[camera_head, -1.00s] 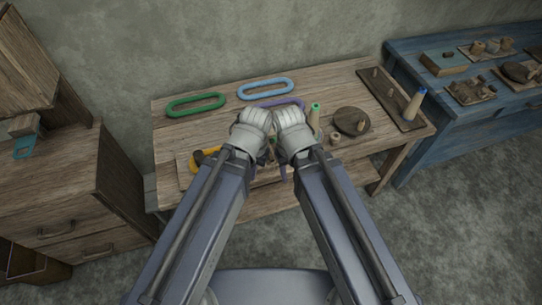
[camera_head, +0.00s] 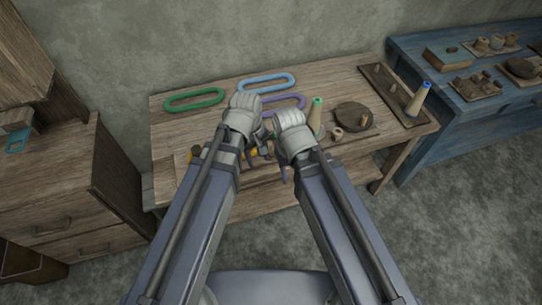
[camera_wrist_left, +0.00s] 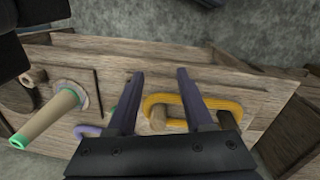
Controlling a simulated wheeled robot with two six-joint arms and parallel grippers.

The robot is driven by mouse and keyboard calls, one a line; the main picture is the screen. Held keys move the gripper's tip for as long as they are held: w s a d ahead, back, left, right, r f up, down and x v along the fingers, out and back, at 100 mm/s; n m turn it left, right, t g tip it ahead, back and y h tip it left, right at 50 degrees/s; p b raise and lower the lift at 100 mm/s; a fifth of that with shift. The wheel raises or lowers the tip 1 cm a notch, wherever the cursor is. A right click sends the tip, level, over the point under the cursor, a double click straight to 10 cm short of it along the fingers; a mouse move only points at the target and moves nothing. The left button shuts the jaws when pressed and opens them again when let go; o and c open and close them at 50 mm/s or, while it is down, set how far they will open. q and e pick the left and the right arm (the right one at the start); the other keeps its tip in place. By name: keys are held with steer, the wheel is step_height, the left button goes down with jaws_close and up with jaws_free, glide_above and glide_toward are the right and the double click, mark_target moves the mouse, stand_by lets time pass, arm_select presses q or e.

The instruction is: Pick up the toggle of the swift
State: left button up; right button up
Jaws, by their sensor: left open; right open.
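The yellow loop (camera_wrist_left: 205,103) lies around two short wooden pegs on a board at the table's front, likely the swift. One peg (camera_wrist_left: 158,119) shows between my left fingers, the other (camera_wrist_left: 226,119) beside the right-hand finger. I cannot tell surely which piece is the toggle. In the head view the yellow loop is mostly hidden by my left arm. My left gripper (camera_wrist_left: 160,74) is open and empty, its fingers above the near side of this board; it also shows in the head view (camera_head: 257,146). My right gripper (camera_head: 281,164) is close beside it, its fingers partly hidden.
Green (camera_head: 194,99), blue (camera_head: 265,83) and purple (camera_head: 296,101) loops lie on the table. A green-topped cone (camera_head: 316,118), a round disc (camera_head: 353,115) and a blue-topped cone (camera_head: 417,101) stand right of my grippers. A blue bench (camera_head: 412,58) stands further right.

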mark_target(271, 151)
arm_select(q)
steer(key=o, duration=0.6)
steer(key=w+f+n+t+h+b, duration=0.1)
steer(key=w+f+n+h+b, duration=0.2)
steer(key=w+n, duration=0.6)
steer(key=n+b, duration=0.1)
steer(key=n, duration=0.4)
steer(key=shift+w+d+f, duration=0.3)
steer(key=shift+f, duration=0.05)
steer(key=shift+n, duration=0.9)
steer(key=b+x, duration=0.7)
steer(key=x, duration=0.1)
steer(key=shift+w+b, duration=0.4)
steer(key=shift+r, duration=0.15)
